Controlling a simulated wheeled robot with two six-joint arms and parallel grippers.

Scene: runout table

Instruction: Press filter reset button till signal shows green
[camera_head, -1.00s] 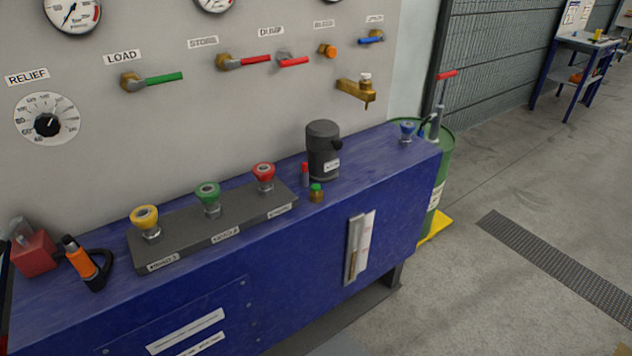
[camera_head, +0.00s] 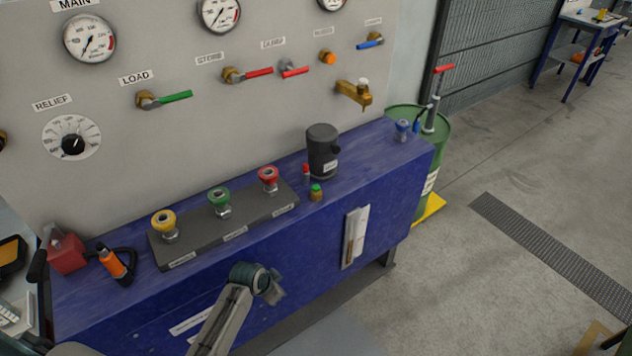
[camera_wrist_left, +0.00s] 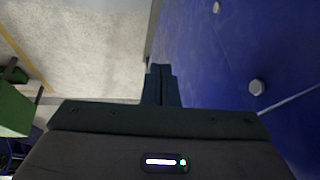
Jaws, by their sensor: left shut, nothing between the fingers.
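A black filter canister (camera_head: 322,152) with a white label stands upright on the blue bench top. Beside its base are a small red-topped cylinder (camera_head: 306,173) and a small brass piece with a green cap (camera_head: 316,192). I cannot tell for certain which is the reset button and which the signal. My left gripper (camera_head: 277,294) is in front of the bench's blue front face, below the bench top and apart from the canister. In the left wrist view its fingers (camera_wrist_left: 161,85) are shut and empty. My right gripper is not in view.
A dark strip with yellow (camera_head: 165,223), green (camera_head: 219,200) and red (camera_head: 268,178) knobs lies on the bench. An orange and black tool (camera_head: 112,263) lies at its left end. The gauge panel (camera_head: 200,130) rises behind. A green drum (camera_head: 430,160) stands at the right end.

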